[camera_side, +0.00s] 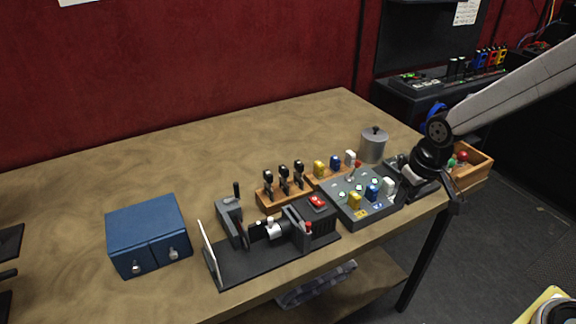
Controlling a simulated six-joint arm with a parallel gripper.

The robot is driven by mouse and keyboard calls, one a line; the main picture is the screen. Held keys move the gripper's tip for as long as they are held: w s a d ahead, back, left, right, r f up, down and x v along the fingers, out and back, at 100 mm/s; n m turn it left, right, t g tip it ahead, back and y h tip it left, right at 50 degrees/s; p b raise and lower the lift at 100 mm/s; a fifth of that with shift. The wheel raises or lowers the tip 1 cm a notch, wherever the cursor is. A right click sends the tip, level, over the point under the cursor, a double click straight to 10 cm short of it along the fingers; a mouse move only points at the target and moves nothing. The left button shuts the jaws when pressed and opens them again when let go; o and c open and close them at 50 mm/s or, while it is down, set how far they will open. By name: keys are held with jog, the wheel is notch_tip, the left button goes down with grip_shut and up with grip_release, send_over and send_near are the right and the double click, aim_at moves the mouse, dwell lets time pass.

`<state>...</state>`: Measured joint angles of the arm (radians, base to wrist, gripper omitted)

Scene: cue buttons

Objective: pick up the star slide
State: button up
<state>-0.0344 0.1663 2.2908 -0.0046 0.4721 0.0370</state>
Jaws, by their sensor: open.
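A wooden rack (268,207) near the middle of the table holds a row of three upright dark pieces (284,177). They may be slides, but their markings are too small to read, so I cannot tell which bears a star. A dark projector-like device (262,262) with a white upright panel (208,252) stands in front of the rack. My gripper (433,190) is at the right end of the table, well to the right of the rack. It is open, and its fingers are small and partly hidden.
A grey panel (338,206) with coloured blocks stands right of the device. Behind it are a wooden block holder (314,184) and a metal pot (373,147). A blue two-drawer box (147,228) is at left; a wooden bin (481,171) is at right. The back left table is clear.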

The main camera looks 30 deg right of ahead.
jog(key=w+a, duration=0.4)
jog(key=w, duration=1)
jog(key=g, duration=0.1)
send_over(298, 171)
jog(key=shift+w+d+f, duration=0.1)
jog(key=shift+d+f, duration=0.2)
jog(key=shift+f, duration=0.15)
jog(key=shift+f, duration=0.15)
jog(key=shift+w+d+f, duration=0.1)
jog(key=shift+w+f, duration=0.05)
jog(key=shift+f, duration=1.1)
jog(key=shift+w+a+f, duration=0.1)
jog(key=shift+w+f, duration=0.05)
jog(key=shift+f, duration=1.1)
jog(key=shift+w+d+f, duration=0.1)
jog(key=shift+w+f, duration=0.05)
jog(key=shift+f, duration=1.1)
grip_shut()
